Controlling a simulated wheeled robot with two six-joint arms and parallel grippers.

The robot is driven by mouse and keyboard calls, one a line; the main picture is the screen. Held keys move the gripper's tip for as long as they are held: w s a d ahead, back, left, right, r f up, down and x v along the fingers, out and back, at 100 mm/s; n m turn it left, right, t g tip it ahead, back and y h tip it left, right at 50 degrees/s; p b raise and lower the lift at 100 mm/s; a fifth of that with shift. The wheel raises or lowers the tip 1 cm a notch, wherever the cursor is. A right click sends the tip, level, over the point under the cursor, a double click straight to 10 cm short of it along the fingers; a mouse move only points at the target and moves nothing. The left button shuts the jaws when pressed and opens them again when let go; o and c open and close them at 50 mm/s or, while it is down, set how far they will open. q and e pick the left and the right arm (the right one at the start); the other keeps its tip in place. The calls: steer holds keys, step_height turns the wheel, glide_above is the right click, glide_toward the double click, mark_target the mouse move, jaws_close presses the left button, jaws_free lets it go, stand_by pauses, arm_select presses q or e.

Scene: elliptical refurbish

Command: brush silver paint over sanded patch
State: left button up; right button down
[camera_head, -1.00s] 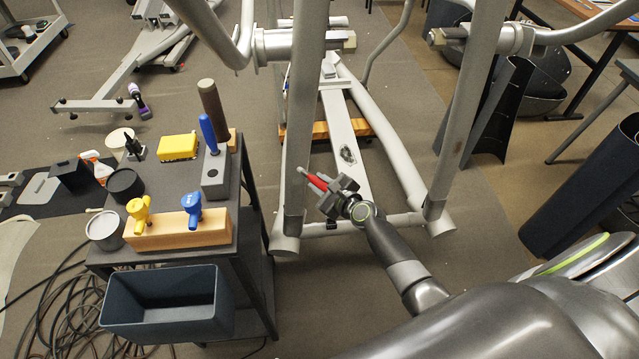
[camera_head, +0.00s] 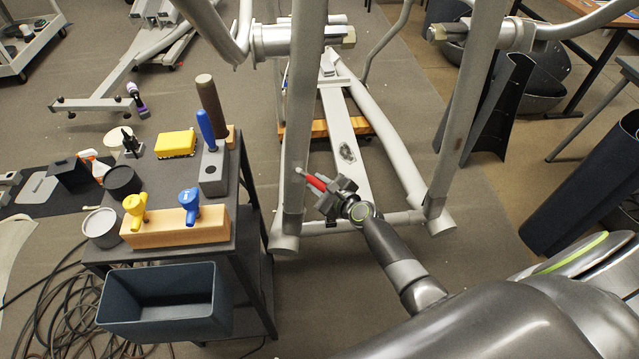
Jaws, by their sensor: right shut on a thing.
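My right gripper (camera_head: 330,192) is shut on a red-handled brush (camera_head: 315,183). The brush points up and left, and its pale tip overlaps the left grey upright (camera_head: 298,130) in the picture; I cannot tell whether they touch. A dark, rough-edged patch (camera_head: 347,153) marks the grey central beam (camera_head: 339,125) of the elliptical frame, above and right of the gripper and apart from the brush tip. A round grey tin (camera_head: 102,226) and a dark round tin (camera_head: 121,182) stand at the left of the cart; their contents are unclear. My left gripper is not in view.
The dark cart (camera_head: 185,160) at left carries a wood block (camera_head: 178,228) with yellow and blue-handled tools, a yellow sponge-like block (camera_head: 175,144) and a grey holder (camera_head: 213,172). A dark bin (camera_head: 165,300) hangs in front. Frame uprights stand on both sides of the right gripper.

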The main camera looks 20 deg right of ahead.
step_height(320, 180, down, 7)
steer(key=b, duration=0.6)
steer(key=shift+w+a, duration=0.15)
steer(key=shift+a, duration=0.2)
steer(key=s+a+p, duration=0.1)
steer(key=s, duration=0.5)
steer(key=shift+a, duration=0.35)
steer(key=s, duration=0.2)
steer(key=shift+s+a, duration=0.4)
